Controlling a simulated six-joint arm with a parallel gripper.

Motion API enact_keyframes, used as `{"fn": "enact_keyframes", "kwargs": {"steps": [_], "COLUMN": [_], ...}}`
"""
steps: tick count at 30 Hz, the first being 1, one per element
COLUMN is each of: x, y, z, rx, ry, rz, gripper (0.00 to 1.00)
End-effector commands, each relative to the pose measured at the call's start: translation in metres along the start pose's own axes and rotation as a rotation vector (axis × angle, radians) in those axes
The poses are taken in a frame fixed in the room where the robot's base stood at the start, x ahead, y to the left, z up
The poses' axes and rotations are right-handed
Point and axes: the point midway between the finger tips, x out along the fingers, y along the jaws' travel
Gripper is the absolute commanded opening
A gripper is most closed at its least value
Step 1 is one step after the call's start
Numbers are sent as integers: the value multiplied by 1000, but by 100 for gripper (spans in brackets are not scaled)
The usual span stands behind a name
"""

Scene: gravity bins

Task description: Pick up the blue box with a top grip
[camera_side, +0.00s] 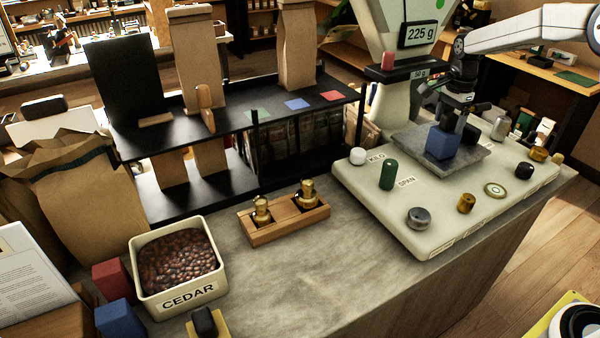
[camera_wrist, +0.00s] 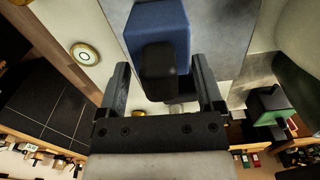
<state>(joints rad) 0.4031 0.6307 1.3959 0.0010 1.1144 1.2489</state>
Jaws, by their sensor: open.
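A blue box (camera_side: 440,143) sits on the grey square plate (camera_side: 474,158) of the scale at right. It also shows at the top of the wrist view (camera_wrist: 158,22). My gripper (camera_side: 458,112) is just above the box and points down. In the wrist view my gripper (camera_wrist: 160,66) is open, with its two fingers apart and nothing held. A dark rounded object (camera_wrist: 157,72) lies between the fingers in that view and covers part of the box. A second blue box (camera_side: 120,318) stands at the lower left on the counter.
Knobs and weights, including a green cylinder (camera_side: 387,174), stand on the scale's pale base (camera_side: 440,225). A red box (camera_side: 111,279) and a CEDAR bin (camera_side: 191,300) of beans stand at left.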

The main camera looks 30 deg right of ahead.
Motion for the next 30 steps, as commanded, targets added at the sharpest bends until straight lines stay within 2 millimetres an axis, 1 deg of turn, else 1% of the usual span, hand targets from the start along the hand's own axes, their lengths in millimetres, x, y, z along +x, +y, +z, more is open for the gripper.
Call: {"fn": "enact_keyframes", "kwargs": {"steps": [3,16,17,18,20,21,23,24,30], "x": [3,2,2,2,2,2,2,2,2], "y": [0,0,0,0,0,0,0,0,0], "z": [0,0,0,0,0,0,0,0,0], "rx": [0,0,0,0,0,0,0,0,0], "ry": [0,0,0,0,0,0,0,0,0], "rz": [0,-1,-1,-1,-1,-1,-1,-1,-1], "gripper": [85,85,76,63,44,31,12,0,0]}}
